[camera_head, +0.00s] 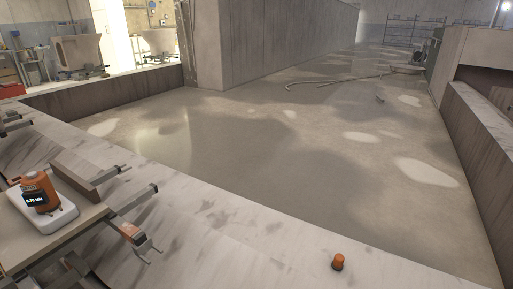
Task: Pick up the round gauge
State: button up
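An orange device with a dark display (38,193) sits on a white rounded pad (62,217) at the left edge. Its display carries small white characters, and it may be the round gauge, though I cannot tell for sure. A small orange and dark round-topped object (338,262) stands upright by itself on the pale marbled surface at the bottom, right of the middle. It is too small to tell whether it is a gauge. My gripper is not in view.
The pad lies on a beige board (40,243) with metal bars and an orange-marked clamp (131,232) jutting from its right side. The pale surface (215,220) is mostly clear around the small orange object. Beyond lies open grey floor (290,150), with low walls at both sides.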

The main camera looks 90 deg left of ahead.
aim_at(40, 192)
jog(key=k+l+u, duration=0.2)
jog(key=u, duration=0.2)
jog(key=k+l+u, duration=0.15)
jog(key=u, duration=2.45)
jog(key=j, duration=0.1)
